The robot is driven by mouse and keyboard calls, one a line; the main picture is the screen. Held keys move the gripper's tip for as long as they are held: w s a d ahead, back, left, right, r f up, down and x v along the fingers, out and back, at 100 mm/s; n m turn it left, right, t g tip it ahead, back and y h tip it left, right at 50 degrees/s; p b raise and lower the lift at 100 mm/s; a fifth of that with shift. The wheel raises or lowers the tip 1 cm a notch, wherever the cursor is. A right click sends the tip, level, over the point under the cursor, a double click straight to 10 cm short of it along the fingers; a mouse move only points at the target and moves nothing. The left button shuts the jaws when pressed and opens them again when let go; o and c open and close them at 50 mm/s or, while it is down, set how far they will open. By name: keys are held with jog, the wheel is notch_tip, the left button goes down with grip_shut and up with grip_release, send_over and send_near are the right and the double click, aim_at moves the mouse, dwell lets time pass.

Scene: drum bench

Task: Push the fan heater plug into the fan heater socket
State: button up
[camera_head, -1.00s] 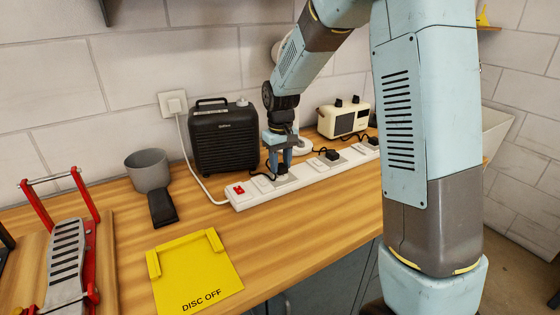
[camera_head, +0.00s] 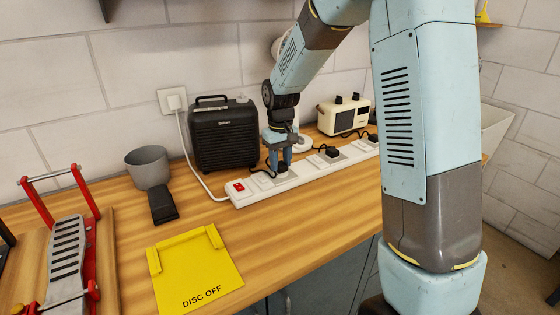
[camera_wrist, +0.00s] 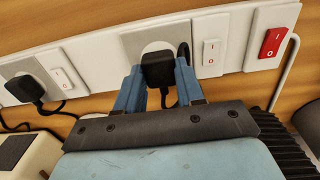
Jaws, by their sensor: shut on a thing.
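The fan heater plug (camera_wrist: 158,70) is a black plug with a dark cable. My gripper (camera_wrist: 160,88) is shut on it, one blue finger on each side. The plug is at a grey-faced socket (camera_wrist: 130,42) of the white power strip (camera_head: 233,202), next to the small white rocker switch. I cannot tell whether it is fully seated. In the head view my gripper (camera_head: 279,172) points down at the strip. The black fan heater (camera_head: 224,140) stands behind the strip.
A second black plug (camera_wrist: 24,88) sits in a neighbouring socket. The red switch (camera_head: 239,187) is at the strip's near end. A cream radio (camera_head: 344,117) stands behind. A grey cup (camera_head: 148,170), black pad and yellow DISC OFF plate (camera_head: 196,275) are on the left.

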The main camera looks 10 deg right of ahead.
jog(key=shift+f, duration=0.6)
dwell(1.1)
jog(key=o, duration=1.2)
jog(key=shift+r, duration=0.1)
notch_tip(320, 180, up, 14)
jog(key=shift+f, duration=0.25)
send_over(281, 164)
jog(key=shift+w+f, duration=0.15)
jog(key=shift+f, duration=3.95)
grip_shut()
